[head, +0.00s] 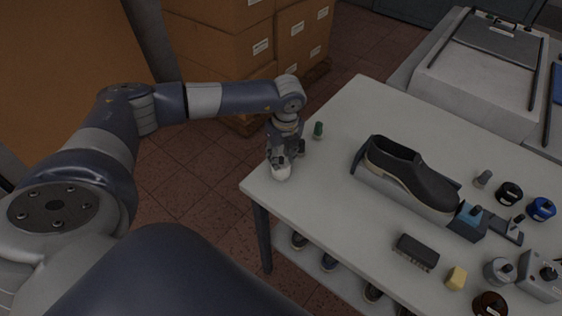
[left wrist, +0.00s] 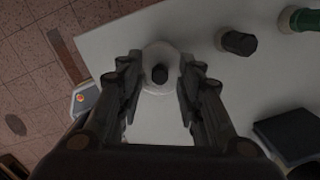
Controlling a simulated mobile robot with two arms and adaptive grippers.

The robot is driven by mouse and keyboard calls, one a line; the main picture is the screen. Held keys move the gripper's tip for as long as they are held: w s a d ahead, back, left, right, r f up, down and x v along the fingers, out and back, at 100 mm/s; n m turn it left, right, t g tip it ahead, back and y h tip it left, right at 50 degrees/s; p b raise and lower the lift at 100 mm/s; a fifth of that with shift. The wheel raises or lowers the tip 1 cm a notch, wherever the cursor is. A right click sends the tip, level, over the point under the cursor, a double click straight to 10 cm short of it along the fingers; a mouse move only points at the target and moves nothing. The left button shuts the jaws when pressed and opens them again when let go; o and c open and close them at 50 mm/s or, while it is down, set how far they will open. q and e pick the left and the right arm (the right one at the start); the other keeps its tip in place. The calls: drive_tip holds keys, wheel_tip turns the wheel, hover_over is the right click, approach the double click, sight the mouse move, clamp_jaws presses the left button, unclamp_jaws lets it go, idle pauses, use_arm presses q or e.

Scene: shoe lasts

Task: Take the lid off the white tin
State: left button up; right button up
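The white tin (head: 281,172) stands at the near left corner of the table, below my left gripper (head: 287,160). In the left wrist view the white tin (left wrist: 152,84) is seen from above as a pale round shape with a dark knob (left wrist: 160,74) at its middle. My left gripper's fingers (left wrist: 160,88) are spread on its two sides, close to its edges; I see no clear contact. The seam between lid and tin cannot be made out. My right gripper is in neither view.
A small green-capped bottle (head: 318,130) stands just beyond the tin. A black shoe (head: 410,175) lies mid-table. A brush (head: 417,251), a yellow block (head: 457,278) and several jars are at the right. Cardboard boxes (head: 225,50) stand behind.

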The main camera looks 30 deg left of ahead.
use_arm(q)
clamp_jaws()
